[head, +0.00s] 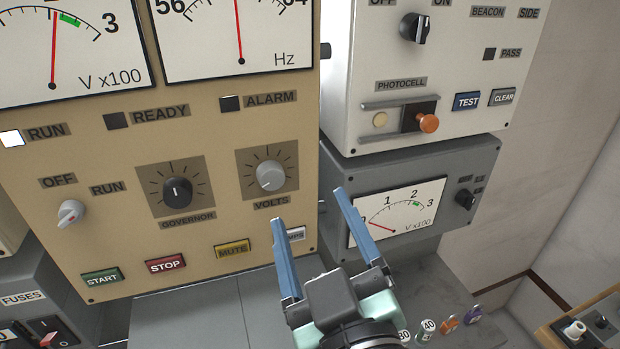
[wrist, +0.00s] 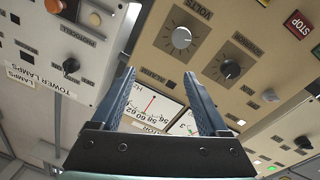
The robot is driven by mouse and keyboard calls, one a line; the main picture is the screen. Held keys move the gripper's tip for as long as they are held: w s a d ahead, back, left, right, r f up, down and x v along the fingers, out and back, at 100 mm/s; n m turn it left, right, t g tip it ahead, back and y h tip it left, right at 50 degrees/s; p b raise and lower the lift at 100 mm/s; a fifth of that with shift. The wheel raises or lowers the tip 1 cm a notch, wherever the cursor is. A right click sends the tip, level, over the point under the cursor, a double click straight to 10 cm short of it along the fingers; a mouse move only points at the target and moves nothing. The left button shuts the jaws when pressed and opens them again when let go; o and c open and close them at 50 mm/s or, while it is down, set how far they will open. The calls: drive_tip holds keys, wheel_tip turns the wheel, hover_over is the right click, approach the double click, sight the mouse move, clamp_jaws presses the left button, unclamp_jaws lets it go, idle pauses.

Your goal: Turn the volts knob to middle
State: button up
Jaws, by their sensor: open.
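The volts knob (head: 270,175) is a round light grey knob on a dark square plate with dial ticks, on the tan panel above the VOLTS label. In the wrist view the volts knob (wrist: 181,38) shows upside down, above and between the fingers. My gripper (head: 308,205) is open and empty, its blue fingers pointing up toward the panel. The fingertips are below and to the right of the knob, apart from it. In the wrist view my gripper (wrist: 158,80) has both fingers spread with nothing between them. The knob's pointer direction is hard to make out.
The black governor knob (head: 177,191) sits left of the volts knob. Push buttons, including MUTE (head: 232,248) and STOP (head: 166,265), line the panel below. A grey meter box (head: 440,170) and the white photocell box (head: 450,60) stand to the right. Small coloured items lie on the ledge.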

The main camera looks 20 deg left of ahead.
sight(272, 179)
drive_tip(key=shift+n+g+y, duration=0.5)
drive_tip(key=shift+n+g, duration=0.1)
drive_tip(key=w+a+f+p, duration=0.1)
drive_tip(key=w+a, duration=0.1)
drive_tip(key=w+a+p, duration=0.1)
drive_tip(key=w+a, duration=0.2)
drive_tip(key=w+a+f+p, duration=0.1)
drive_tip(key=w+a, duration=0.1)
drive_tip(key=w, duration=0.1)
drive_tip(key=shift+w+a+f, duration=0.15)
drive_tip(key=shift+a+f, duration=0.15)
drive_tip(key=shift+f, duration=0.05)
drive_tip(key=shift+w+a+f, duration=0.15)
drive_tip(key=shift+w+a, duration=0.2)
drive_tip(key=shift+w, duration=0.15)
clamp_jaws()
